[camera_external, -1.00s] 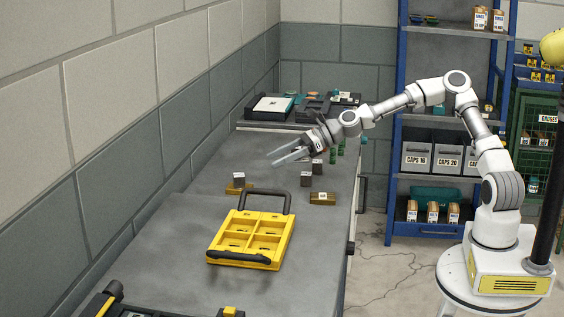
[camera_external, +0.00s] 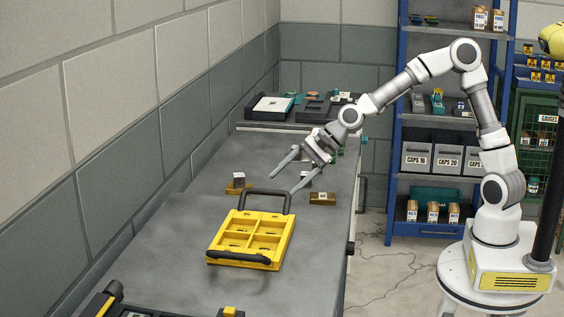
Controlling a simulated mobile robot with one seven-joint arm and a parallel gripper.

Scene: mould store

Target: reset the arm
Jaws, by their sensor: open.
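My gripper (camera_external: 283,184) is open and empty, above the grey workbench (camera_external: 160,240). Its two fingers point down and to the left, spread apart, behind the black handle of the yellow tray (camera_external: 281,230). My arm rises from its white base at the right, bends at the elbow and reaches left over the bench. A second brass-coloured block (camera_external: 322,199) lies to the right.
Black trays (camera_external: 265,108) with parts stand at the bench's far end. A block wall (camera_external: 90,130) runs along the left. A blue shelf rack (camera_external: 393,150) with grey bins stands behind my arm. The bench left of the yellow tray is mostly clear.

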